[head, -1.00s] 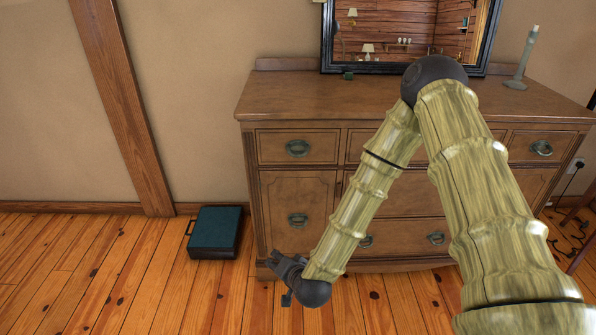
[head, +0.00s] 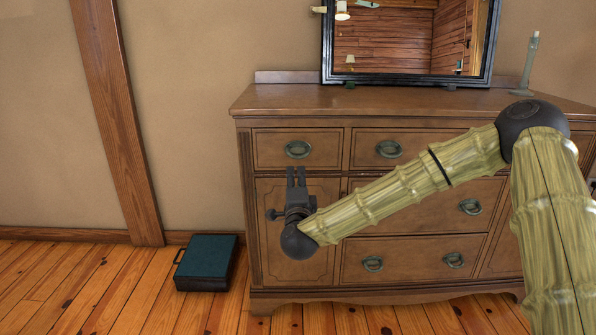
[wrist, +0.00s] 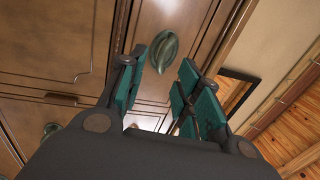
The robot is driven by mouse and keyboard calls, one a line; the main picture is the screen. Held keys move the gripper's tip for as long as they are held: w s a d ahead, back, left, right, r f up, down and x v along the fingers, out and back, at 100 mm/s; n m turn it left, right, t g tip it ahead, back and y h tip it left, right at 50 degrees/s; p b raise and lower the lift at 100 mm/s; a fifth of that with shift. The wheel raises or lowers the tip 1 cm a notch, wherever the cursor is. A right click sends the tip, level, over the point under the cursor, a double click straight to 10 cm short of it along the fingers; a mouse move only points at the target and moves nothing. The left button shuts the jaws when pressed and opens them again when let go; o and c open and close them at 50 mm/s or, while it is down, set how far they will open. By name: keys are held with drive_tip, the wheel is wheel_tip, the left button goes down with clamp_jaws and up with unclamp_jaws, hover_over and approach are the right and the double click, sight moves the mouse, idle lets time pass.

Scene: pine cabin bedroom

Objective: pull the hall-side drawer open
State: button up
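The wooden dresser (head: 420,108) stands against the wall. Its top-left drawer (head: 270,149) looks shut and has an oval dark green metal handle (head: 298,149). My gripper (head: 296,172) is in front of the left door panel, just below that handle, with its fingers pointing up. In the wrist view my gripper (wrist: 165,82) is open, with teal finger pads apart and nothing between them. An oval handle (wrist: 163,50) shows ahead of the fingers, apart from them. I cannot tell from the frames which drawer is the hall-side one.
Another top drawer with a handle (head: 389,149) is to the right. A mirror (head: 408,80) and a candlestick (head: 528,65) stand on top. A teal case (head: 206,260) lies on the floor left of the dresser. The floor in front of that case is clear.

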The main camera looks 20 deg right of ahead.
sight(298, 156)
drive_tip(key=shift+m, duration=0.3)
drive_tip(key=b+x, duration=0.1)
drive_tip(key=x, duration=0.2)
drive_tip(key=b+x, duration=0.1)
drive_tip(key=x, duration=0.3)
drive_tip(key=b+x, duration=0.1)
drive_tip(key=x, duration=0.3)
drive_tip(key=shift+d+r, duration=0.45)
clamp_jaws()
